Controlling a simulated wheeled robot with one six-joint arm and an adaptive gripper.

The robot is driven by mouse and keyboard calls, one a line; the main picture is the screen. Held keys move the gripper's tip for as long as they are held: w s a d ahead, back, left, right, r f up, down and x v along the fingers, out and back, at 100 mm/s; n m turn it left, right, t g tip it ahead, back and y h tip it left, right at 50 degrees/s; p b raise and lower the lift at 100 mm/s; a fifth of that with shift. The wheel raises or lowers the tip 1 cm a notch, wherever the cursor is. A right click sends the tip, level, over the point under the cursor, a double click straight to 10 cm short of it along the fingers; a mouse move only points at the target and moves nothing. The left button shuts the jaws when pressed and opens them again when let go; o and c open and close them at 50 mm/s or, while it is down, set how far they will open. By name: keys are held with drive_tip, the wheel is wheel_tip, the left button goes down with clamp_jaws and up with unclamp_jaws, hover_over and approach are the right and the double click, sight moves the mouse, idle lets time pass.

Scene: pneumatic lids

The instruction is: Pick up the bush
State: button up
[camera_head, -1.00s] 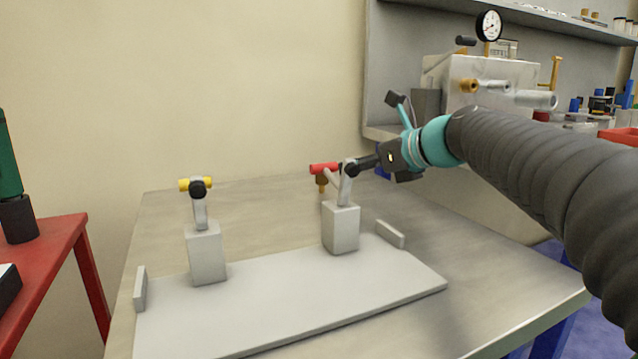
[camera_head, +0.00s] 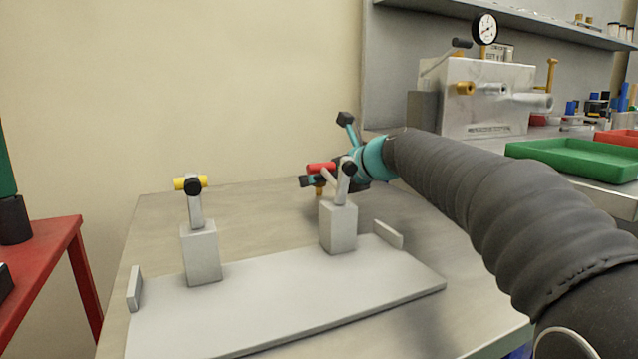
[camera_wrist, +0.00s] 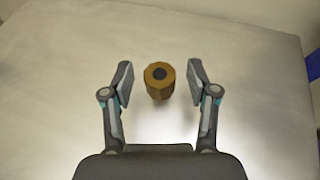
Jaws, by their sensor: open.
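The bush is a brass-brown, many-sided piece with a dark hole in its top. It shows in the wrist view (camera_wrist: 160,91) between my two fingers, with a gap on each side. In the head view the bush (camera_head: 319,189) is partly hidden behind the red-topped fixture post. My gripper (camera_wrist: 160,76) is open, with one finger on either side of the bush and touching neither side. In the head view my gripper (camera_head: 318,181) is low behind that post, and its fingers are partly hidden.
A grey fixture plate (camera_head: 280,305) carries a yellow-topped post (camera_head: 201,252) and a red-topped post (camera_head: 338,228); the latter stands close to my gripper. A grey block with a gauge (camera_head: 488,95) and a green tray (camera_head: 575,160) are at right. The back-left tabletop is clear.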

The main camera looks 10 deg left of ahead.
clamp_jaws()
